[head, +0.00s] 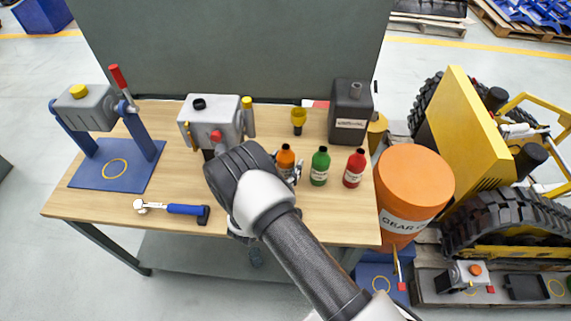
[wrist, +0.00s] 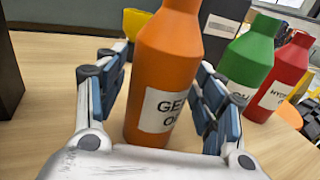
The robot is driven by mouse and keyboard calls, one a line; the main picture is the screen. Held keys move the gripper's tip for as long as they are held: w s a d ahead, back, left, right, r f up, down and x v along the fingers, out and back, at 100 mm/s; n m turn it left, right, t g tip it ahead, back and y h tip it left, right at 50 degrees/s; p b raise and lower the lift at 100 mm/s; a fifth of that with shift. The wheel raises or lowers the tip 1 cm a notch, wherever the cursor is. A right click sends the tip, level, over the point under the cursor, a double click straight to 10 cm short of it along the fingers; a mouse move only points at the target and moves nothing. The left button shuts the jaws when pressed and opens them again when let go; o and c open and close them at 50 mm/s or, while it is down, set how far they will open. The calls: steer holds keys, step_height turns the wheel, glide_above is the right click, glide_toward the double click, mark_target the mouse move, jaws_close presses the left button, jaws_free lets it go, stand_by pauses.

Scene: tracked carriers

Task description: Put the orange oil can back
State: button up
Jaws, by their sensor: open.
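The orange oil can (head: 286,158) is a bottle with a white label. It stands upright on the wooden table, left of a green bottle (head: 320,166) and a red bottle (head: 354,168). In the wrist view the orange oil can (wrist: 165,75) stands between the two fingers of my gripper (wrist: 155,100). The fingers are open, one on each side of it, with a gap showing on the right. In the head view my gripper (head: 284,172) is partly hidden behind my wrist.
A dark grey canister (head: 350,108) and a yellow funnel (head: 298,118) stand behind the bottles. A grey machine (head: 216,120) stands to the left, a blue-handled tool (head: 175,208) lies at the front left. A large orange drum (head: 412,180) stands beside the table's right edge.

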steer(key=shift+r, duration=0.1)
steer(key=shift+r+p, duration=0.2)
steer(key=shift+p, duration=0.1)
steer(key=p+v, duration=0.1)
steer(key=v, duration=1.1)
steer(key=shift+f, duration=0.1)
steer(key=w+d+r+m+g+h, duration=0.1)
steer(key=d+r+m+g+h, duration=0.5)
steer(key=d+r+m+g, duration=0.5)
steer(key=s+d+r+m+g+y, duration=0.25)
steer(key=s+d+r+m, duration=0.35)
steer(key=d+r, duration=0.5)
steer(key=s+r+m+t+y, duration=0.1)
steer(key=s+r+m+y, duration=0.4)
steer(key=s+m, duration=0.2)
steer(key=s+r+m+t+y, duration=0.1)
steer(key=s+r+m+y, duration=0.5)
steer(key=s, duration=0.5)
steer(key=shift+m, duration=0.6)
